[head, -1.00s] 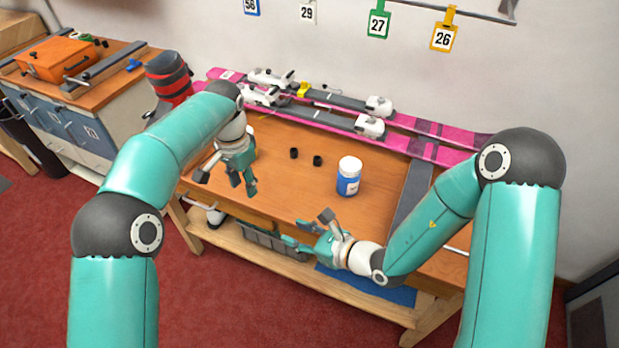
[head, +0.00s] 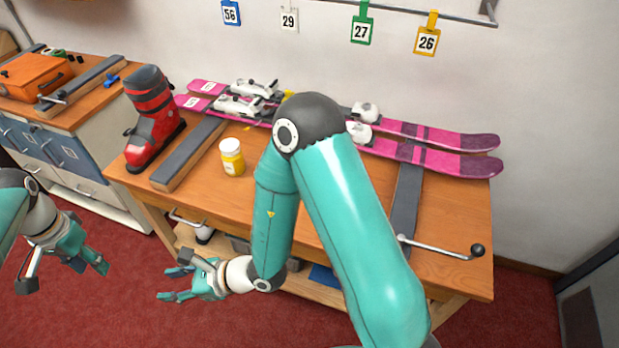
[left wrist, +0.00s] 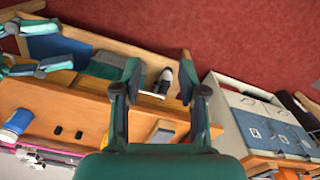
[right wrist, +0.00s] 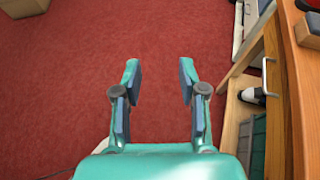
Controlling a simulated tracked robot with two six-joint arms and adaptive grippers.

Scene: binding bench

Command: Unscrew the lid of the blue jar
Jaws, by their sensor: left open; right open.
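The blue jar (left wrist: 19,120) with its white lid (left wrist: 7,136) shows at the left edge of the left wrist view, on the wooden bench (head: 330,275). In the head view my right arm hides it. My left gripper (head: 62,266) is open and empty, off the bench's left front, over the floor. It also shows in the left wrist view (left wrist: 160,72). My right gripper (head: 177,279) is open and empty in front of the bench's front edge. The right wrist view has only red floor between its fingers (right wrist: 160,78). Neither gripper touches the jar.
A yellow jar (head: 232,162) with a white lid stands near a grey bar (head: 188,156). A red ski boot (head: 152,120) stands at the bench's left end. Pink skis (head: 430,150) lie along the back. A crank handle (head: 440,248) sticks out at right.

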